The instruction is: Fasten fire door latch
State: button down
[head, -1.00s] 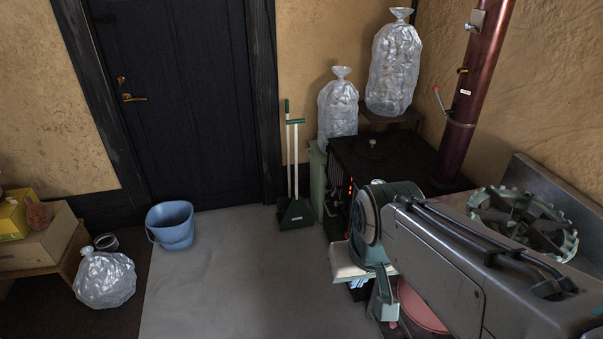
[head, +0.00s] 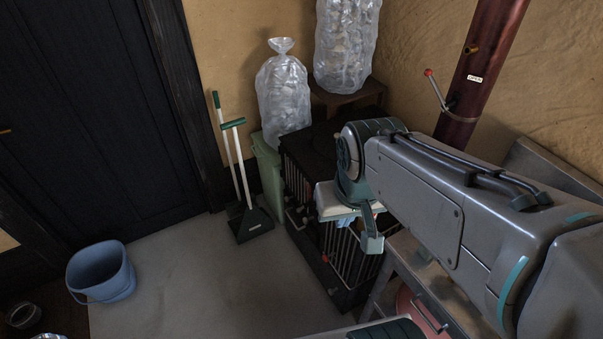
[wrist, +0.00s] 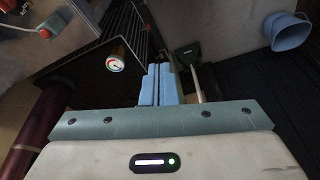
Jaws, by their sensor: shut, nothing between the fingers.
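The black stove (head: 312,148) stands against the back wall, with vertical bars (head: 345,258) on its near side. The bars also show in the wrist view (wrist: 122,32), with a round dial gauge (wrist: 115,62) near them. My gripper (head: 329,212) is in front of the stove, partly hidden by my arm. In the wrist view its blue fingers (wrist: 158,84) are closed together, with nothing between them. They appear close to the stove, but I cannot tell whether they touch it. I cannot clearly make out the fire door latch.
A green bin (head: 268,172), a dustpan (head: 250,224) and a broom stand left of the stove. A blue bucket (head: 101,272) is on the floor by the dark door (head: 90,110). A red flue pipe (head: 485,65) rises at right. Grey floor (head: 205,285) is clear between.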

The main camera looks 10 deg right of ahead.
jog(key=w+d+f+n+g+h+b, duration=0.2)
jog(key=w+f+n+h+b, duration=0.3)
jog(key=f, duration=0.4)
jog(key=w+d+f+n+g+h+b, duration=0.1)
jog(key=w+f+n+h+b, duration=0.25)
jog(key=f+n+b, duration=0.5)
jog(key=w+d+f+n+g+h+b, duration=0.2)
jog(key=w+f+n+h+b, duration=0.2)
jog(key=f, duration=0.7)
jog(key=w+a+f+n+t+b, duration=0.4)
jog(key=f+n+t, duration=0.2)
jog(key=f+n, duration=0.1)
jog(key=w+a+f+n+t+h+b, duration=0.1)
jog(key=w+a+f+n+t+b, duration=0.3)
jog(key=f+n, duration=0.4)
jog(key=w+a+f+n+t+b, duration=0.4)
jog(key=f+n+t, duration=0.4)
jog(key=f, duration=0.3)
jog(key=shift+w+a, duration=0.4)
jog(key=shift+w, duration=0.45)
jog(key=shift+f+h, duration=0.1)
jog(key=shift+h, duration=0.25)
